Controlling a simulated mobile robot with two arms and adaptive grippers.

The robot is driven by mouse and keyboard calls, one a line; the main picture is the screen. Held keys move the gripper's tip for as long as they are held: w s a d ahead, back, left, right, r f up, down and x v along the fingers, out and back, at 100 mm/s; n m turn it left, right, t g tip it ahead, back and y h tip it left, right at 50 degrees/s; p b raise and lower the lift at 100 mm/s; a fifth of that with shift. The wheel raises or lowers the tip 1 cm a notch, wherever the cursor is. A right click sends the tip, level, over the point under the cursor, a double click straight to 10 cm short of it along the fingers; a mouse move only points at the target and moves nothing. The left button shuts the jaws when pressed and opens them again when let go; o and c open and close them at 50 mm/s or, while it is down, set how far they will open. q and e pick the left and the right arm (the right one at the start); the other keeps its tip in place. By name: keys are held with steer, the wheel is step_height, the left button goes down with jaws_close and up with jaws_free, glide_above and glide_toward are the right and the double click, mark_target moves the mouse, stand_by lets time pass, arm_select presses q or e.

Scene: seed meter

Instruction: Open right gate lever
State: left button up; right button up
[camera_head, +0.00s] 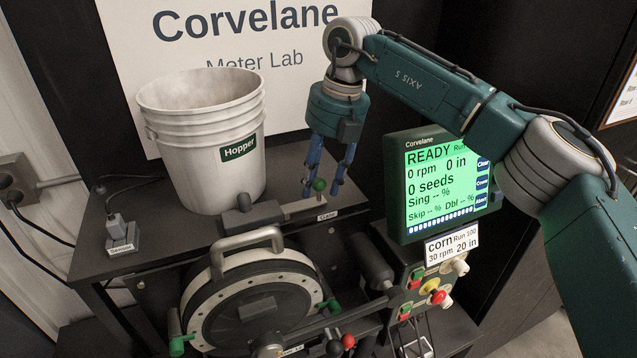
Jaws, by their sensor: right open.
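The gate lever (303,206) is a grey bar lying on the black shelf, with a green ball knob (318,185) standing at its right end. A small label reading "Gate" (327,216) sits just in front of it. My right gripper (322,192) comes down from above with its blue fingers apart, one on the left and one on the right of the green knob. I cannot tell whether either finger touches the knob. My left gripper is not in view.
A white hopper bucket (200,140) stands left on the shelf. The round seed meter (255,305) with its curved handle is below. A screen (445,185) reading READY stands right, above a panel with coloured buttons (433,290). A wall sign (230,60) is behind.

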step_height(320, 180, up, 11)
steer(key=d, duration=0.2)
steer(key=shift+s+f, duration=0.2)
steer(key=shift+s, duration=0.15)
steer(key=shift+f, duration=0.1)
